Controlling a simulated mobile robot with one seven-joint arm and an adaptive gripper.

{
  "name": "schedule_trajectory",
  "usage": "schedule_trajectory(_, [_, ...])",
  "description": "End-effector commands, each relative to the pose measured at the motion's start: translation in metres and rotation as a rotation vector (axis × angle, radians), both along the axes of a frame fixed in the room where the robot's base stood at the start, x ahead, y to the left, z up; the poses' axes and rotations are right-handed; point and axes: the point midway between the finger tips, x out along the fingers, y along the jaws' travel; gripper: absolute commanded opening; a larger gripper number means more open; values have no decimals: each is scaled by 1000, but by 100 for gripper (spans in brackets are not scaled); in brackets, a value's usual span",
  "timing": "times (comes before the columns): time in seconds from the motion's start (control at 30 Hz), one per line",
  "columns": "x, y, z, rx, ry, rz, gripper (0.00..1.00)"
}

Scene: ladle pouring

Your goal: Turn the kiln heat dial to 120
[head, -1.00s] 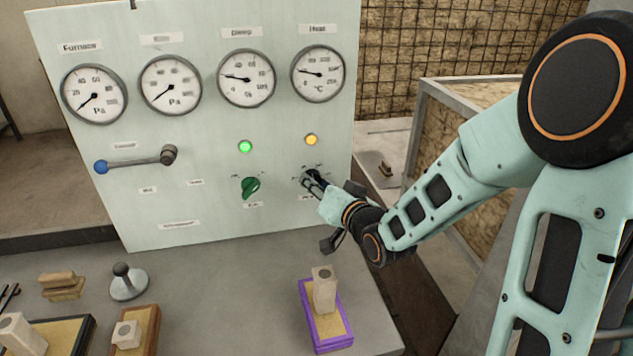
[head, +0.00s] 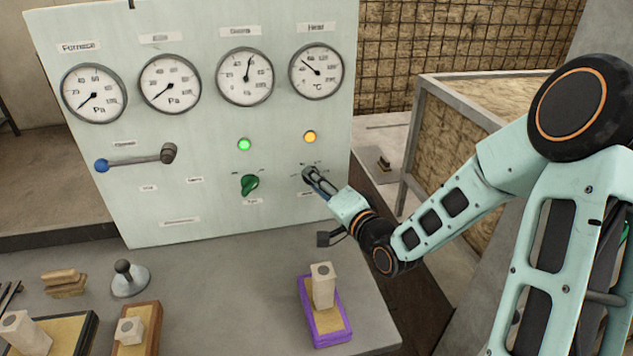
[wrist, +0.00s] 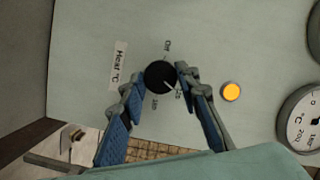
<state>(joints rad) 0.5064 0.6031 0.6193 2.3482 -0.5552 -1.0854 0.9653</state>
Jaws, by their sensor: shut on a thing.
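The heat dial (wrist: 158,75) is a black round knob on the pale panel in the wrist view. It sits beside a "Heat °C" label, with "Off" above it and small, blurred number marks below and at lower right. Its white pointer line is aimed at the lower-right mark. My gripper (wrist: 161,80) has its blue-padded fingers on either side of the knob, shut on it. In the head view, my gripper (head: 311,178) reaches the panel from the right and mostly hides the knob. The Heat gauge (head: 316,72) has its needle pointing up and left.
A yellow lamp (head: 310,137) is lit above the dial. A green knob (head: 249,185) sits to its left under a lit green lamp (head: 244,144). A purple-edged tray (head: 325,322) with a pale block stands on the bench below my gripper. A blue-ended lever (head: 132,162) is farther left.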

Motion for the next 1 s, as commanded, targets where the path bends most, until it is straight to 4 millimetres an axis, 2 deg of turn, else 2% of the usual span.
schedule_trajectory(0.4, [1,0,1,7,-1,-1,6])
schedule_trajectory(0.43, [1,0,1,7,-1,-1,32])
schedule_trajectory(0.57, [1,0,1,6,0,-1,46])
schedule_trajectory(0.87, [-1,-1,0,5,1,0,47])
schedule_trajectory(1.0, [-12,-9,1,4,1,-2,47])
